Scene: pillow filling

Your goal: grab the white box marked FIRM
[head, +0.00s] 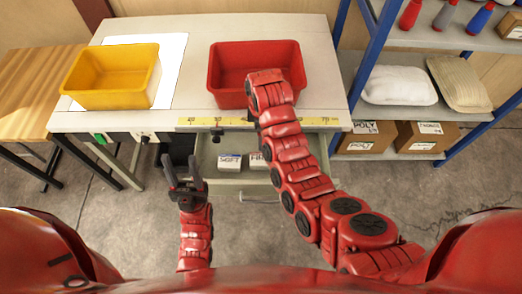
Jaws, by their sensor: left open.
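An open drawer (205,150) under the table holds small white boxes. One white box (230,161) is marked SOFT. A second white box (258,161) lies to its right; my right arm covers part of its label, so I cannot read whether it says FIRM. My left gripper (181,170) is open and empty, in front of and left of the drawer, apart from the boxes. My right arm reaches across the drawer to the red bin's front; its gripper does not show.
A yellow bin (112,77) stands on a white sheet on the table (190,70). A red bin (228,82) stands to its right. A yellow measuring tape (205,122) runs along the front edge. A blue-framed shelf (363,75) with pillows and cartons stands at right.

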